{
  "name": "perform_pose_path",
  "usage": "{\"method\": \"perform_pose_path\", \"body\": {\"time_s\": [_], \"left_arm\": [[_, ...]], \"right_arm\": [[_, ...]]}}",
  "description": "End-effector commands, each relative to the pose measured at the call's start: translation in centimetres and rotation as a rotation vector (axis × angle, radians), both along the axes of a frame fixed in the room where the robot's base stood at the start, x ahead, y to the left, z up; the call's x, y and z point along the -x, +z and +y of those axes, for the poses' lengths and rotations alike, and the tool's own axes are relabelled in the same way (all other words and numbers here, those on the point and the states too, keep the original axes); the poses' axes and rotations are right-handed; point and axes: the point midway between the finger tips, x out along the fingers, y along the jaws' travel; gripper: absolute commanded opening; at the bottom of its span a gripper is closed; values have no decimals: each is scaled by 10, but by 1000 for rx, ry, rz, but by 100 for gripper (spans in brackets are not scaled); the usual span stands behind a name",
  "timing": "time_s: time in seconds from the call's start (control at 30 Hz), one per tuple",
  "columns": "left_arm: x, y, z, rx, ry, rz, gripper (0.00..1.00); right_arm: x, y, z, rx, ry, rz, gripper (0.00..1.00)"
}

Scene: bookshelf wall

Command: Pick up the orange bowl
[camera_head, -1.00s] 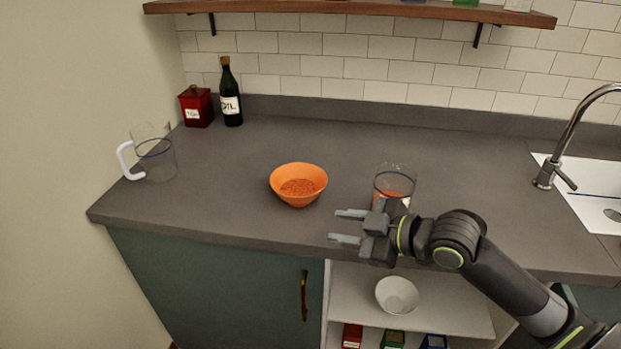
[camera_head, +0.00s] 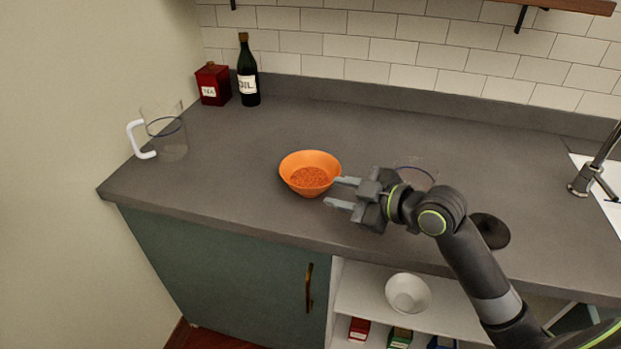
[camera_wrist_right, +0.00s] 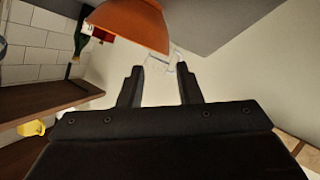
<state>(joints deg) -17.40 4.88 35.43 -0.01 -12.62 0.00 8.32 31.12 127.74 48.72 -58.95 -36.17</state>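The orange bowl (camera_head: 311,172) stands upright on the grey counter, with orange grainy contents inside. My right gripper (camera_head: 336,192) is open beside the bowl's lower right side, with its fingers pointing left toward it. In the head view the upper fingertip is very near the bowl's rim; I cannot tell if it touches. In the right wrist view the bowl (camera_wrist_right: 133,22) fills the top, beyond the open fingers of the gripper (camera_wrist_right: 160,82), and nothing is between them. My left gripper is not in view.
A glass jar (camera_head: 416,174) stands behind my right arm, partly hidden. A clear jug (camera_head: 168,138), a red tin (camera_head: 213,84) and an oil bottle (camera_head: 248,75) stand at the left back. A white bowl (camera_head: 408,293) sits on the shelf below. The counter (camera_head: 240,205) left of the orange bowl is clear.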

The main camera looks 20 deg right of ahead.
Motion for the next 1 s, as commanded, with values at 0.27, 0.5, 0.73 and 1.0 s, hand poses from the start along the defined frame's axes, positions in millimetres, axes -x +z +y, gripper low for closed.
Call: {"method": "perform_pose_path", "body": {"time_s": [0.27,0.5,0.73,1.0], "left_arm": [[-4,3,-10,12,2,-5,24],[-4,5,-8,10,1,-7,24],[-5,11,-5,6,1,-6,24],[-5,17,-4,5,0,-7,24]], "right_arm": [[-30,-12,21,-4,2,3,32],[-45,-19,31,0,2,1,32],[-55,-20,45,-4,2,3,32],[-78,-30,64,-1,1,0,32]]}}
